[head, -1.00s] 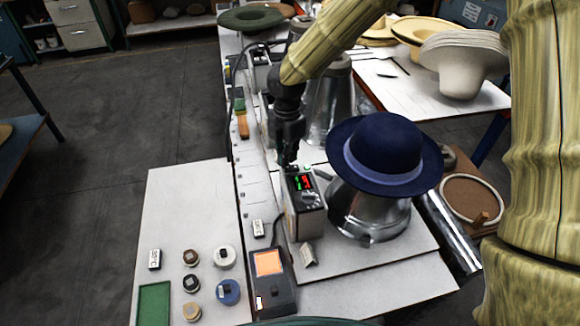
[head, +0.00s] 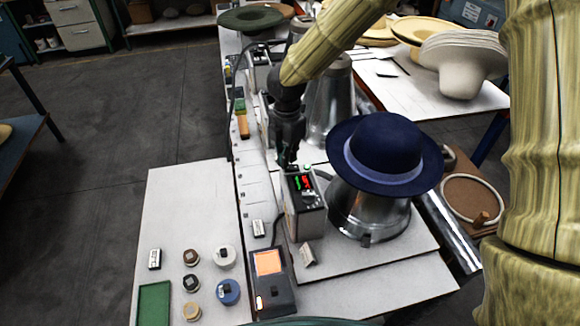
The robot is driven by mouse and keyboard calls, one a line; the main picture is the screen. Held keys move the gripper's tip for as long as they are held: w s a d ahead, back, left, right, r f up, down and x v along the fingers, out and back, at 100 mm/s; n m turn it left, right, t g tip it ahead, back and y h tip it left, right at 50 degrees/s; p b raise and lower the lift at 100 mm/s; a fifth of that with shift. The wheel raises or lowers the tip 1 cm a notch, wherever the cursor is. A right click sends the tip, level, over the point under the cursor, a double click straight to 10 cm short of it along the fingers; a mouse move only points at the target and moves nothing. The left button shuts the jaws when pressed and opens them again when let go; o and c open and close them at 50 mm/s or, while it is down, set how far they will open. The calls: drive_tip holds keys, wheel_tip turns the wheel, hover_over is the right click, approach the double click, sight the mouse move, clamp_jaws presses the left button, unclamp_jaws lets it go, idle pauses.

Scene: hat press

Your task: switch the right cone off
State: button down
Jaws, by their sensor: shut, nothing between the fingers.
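The near metal cone (head: 368,215) stands on the right of the bench with a dark blue hat (head: 385,152) on top. My gripper (head: 288,163) is shut and empty, pointing down at the box's far top edge. I cannot tell whether it touches the box. The switch itself is hard to make out, and the fingertips partly hide that edge.
Another metal cone (head: 330,105) stands behind my gripper. An orange-screened device (head: 270,275) and several small round pots, one blue (head: 228,291), lie in front. Pale hats (head: 462,60) are stacked at the back right. The white board (head: 190,200) at left is mostly clear.

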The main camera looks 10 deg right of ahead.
sight(287, 168)
drive_tip(key=shift+f+b, duration=0.35)
drive_tip(key=shift+f, duration=0.7)
idle(0.8)
drive_tip(key=shift+r, duration=0.15)
drive_tip(key=shift+r+p, duration=3.35)
drive_tip(key=shift+r, duration=0.05)
drive_tip(key=shift+a, duration=0.1)
